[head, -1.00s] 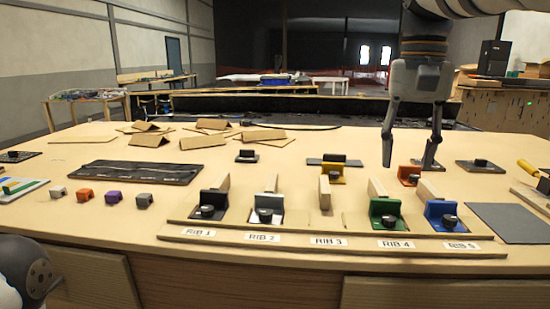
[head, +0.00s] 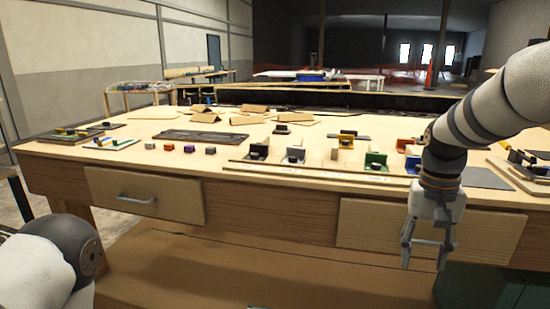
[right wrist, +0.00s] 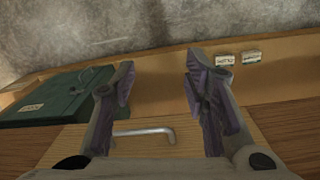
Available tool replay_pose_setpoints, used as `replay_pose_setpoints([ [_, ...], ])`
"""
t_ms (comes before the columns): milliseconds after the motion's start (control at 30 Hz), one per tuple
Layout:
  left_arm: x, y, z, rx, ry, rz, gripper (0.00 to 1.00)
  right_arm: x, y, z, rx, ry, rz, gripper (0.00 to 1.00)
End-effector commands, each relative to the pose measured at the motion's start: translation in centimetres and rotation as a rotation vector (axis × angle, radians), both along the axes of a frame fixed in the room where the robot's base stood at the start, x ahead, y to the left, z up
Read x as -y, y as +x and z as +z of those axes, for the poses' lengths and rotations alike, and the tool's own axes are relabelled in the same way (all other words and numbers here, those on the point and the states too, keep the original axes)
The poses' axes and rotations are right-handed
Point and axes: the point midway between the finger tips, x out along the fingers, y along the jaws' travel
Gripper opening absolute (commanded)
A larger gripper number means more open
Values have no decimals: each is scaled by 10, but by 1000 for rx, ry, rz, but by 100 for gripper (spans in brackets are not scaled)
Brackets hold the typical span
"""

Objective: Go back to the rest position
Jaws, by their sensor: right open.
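My right gripper (head: 428,255) hangs in front of the workbench (head: 255,196), beside its right drawer front (head: 400,228). It is open with nothing between its fingers. In the right wrist view both fingers of the right gripper (right wrist: 163,88) stand apart, with a drawer handle (right wrist: 143,133) showing beyond them. Part of my left arm shows at the lower left of the head view, but its gripper is out of the picture.
A dark green case (right wrist: 55,97) lies low beyond the fingers. A left drawer (head: 145,194) has a handle. Floor shows at left.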

Motion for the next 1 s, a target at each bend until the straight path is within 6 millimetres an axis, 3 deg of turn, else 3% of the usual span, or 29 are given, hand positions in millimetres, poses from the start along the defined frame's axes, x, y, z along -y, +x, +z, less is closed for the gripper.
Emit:
replay_pose_setpoints([
  [33, 0, -1, 0, -2, 0, 0, 41, -1, -14, -43, -26, -1, 21, 41],
  [133, 0, -1, 1, -4, 0, 0, 41, -6, -53, -129, -47, -6, 79, 41],
  [200, 0, -2, 1, -4, 0, 0, 41, -11, -95, -184, -62, -6, 127, 41],
  [267, 0, -2, 1, -4, 0, 0, 41, -16, -139, -225, -74, -2, 169, 41],
  [300, 0, -2, 1, -4, 0, 0, 41, -21, -172, -247, -82, 2, 199, 41],
  [400, 0, -1, 1, -3, 0, 0, 41, -33, -256, -280, -97, 21, 270, 41],
  [500, 0, -1, 1, -2, 0, 0, 41, -44, -325, -286, -104, 43, 325, 41],
  [633, 0, -1, 1, -2, 0, 0, 41, -53, -372, -279, -101, 65, 365, 41],
  [733, 0, -1, 1, -2, 0, 0, 41, -55, -381, -276, -94, 68, 375, 41],
  [1000, 0, -1, 1, -3, 0, 0, 41, -55, -380, -276, -92, 67, 374, 41],
])
